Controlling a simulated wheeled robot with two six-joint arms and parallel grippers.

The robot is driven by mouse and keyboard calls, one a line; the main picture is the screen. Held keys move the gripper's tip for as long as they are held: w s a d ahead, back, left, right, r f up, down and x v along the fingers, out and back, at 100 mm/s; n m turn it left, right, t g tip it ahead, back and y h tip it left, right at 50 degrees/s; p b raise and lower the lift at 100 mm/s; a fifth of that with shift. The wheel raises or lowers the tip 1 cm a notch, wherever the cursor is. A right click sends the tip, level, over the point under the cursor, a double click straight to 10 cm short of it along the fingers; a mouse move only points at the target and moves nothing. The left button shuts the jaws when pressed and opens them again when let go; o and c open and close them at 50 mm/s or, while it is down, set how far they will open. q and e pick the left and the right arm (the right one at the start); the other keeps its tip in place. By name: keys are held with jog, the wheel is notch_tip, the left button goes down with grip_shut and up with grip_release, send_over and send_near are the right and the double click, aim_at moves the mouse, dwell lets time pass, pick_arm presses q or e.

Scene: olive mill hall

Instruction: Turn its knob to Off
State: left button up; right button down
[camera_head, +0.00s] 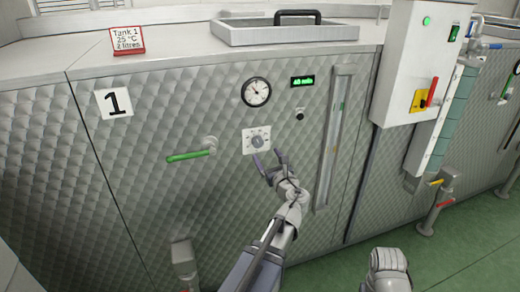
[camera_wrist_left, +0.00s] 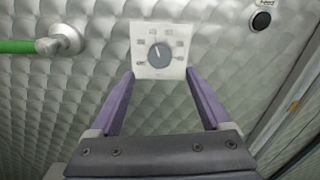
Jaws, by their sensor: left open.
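A dark round knob (camera_head: 258,141) sits on a white square plate (camera_head: 249,148) on the quilted steel front of tank 1. In the left wrist view the grey knob (camera_wrist_left: 160,54) shows a pale pointer line aimed up and slightly left. Small marks ring it, too small to read. My left gripper (camera_head: 268,157) is open and empty, just below and right of the plate in the head view. In the left wrist view its two purple fingers (camera_wrist_left: 160,74) flank the plate's lower part, with the knob centred between and beyond them. I see no contact with the knob. My right gripper is out of view.
A round gauge (camera_head: 256,92), a green display (camera_head: 302,81) and a black button (camera_head: 300,115) are above and right of the knob. A green-handled valve (camera_head: 190,155) sticks out left. A sight tube (camera_head: 335,135) and a switch box (camera_head: 418,60) stand right.

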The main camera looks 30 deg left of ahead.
aim_at(259, 144)
pick_arm(q)
jog(key=x, duration=0.7)
jog(key=shift+w+a, duration=0.15)
jog(key=shift+a, duration=0.1)
grip_shut()
dwell(0.5)
